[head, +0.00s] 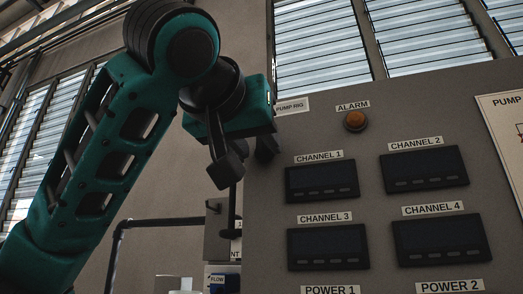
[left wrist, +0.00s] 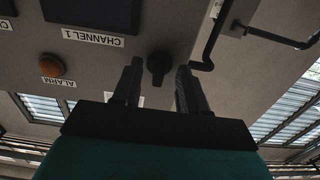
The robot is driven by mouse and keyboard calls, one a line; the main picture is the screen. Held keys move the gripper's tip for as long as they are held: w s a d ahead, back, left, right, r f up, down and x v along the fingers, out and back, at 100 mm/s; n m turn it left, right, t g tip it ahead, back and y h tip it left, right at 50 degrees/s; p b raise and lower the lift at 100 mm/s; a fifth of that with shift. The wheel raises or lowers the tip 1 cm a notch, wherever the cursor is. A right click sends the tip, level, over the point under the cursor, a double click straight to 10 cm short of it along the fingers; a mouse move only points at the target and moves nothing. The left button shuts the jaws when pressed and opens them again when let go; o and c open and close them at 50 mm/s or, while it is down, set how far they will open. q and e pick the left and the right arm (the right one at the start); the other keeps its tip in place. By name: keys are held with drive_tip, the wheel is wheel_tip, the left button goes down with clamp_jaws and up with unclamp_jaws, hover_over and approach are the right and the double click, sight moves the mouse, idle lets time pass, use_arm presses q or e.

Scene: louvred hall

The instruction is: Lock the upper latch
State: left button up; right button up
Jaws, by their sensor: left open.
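My left gripper (head: 247,164) is at the left edge of the grey panel, left of the CHANNEL 1 display. In the left wrist view my left gripper (left wrist: 159,68) is open, one finger on each side of a dark turn-knob (left wrist: 158,65). This knob looks like the upper latch; no label on it is readable. No contact between fingers and knob can be made out. In the head view I cannot pick the knob out for certain beside the dark fingers. My right gripper is not in view.
The grey panel (head: 262,222) carries an amber alarm lamp (head: 355,121) and several dark displays, including the CHANNEL 1 display (head: 322,181). A bent dark rod (left wrist: 217,35) stands out close beside the knob. A dark pipe (head: 165,223) runs along the wall left of the panel.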

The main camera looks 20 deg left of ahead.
use_arm(q)
drive_tip(key=s+b, duration=0.1)
drive_tip(key=s, duration=0.5)
drive_tip(key=shift+a+b, duration=0.1)
drive_tip(key=shift+b, duration=0.3)
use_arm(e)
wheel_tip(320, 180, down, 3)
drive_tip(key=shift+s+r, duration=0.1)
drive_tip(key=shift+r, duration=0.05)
use_arm(q)
drive_tip(key=s+b, duration=0.4)
drive_tip(key=s, duration=0.9)
drive_tip(key=shift+a, duration=0.2)
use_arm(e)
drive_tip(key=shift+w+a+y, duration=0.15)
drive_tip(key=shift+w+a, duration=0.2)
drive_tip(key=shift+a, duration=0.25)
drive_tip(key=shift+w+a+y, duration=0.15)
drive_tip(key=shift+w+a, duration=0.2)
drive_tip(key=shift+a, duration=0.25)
use_arm(q)
drive_tip(key=shift+w, duration=0.2)
drive_tip(key=shift+c, duration=0.3)
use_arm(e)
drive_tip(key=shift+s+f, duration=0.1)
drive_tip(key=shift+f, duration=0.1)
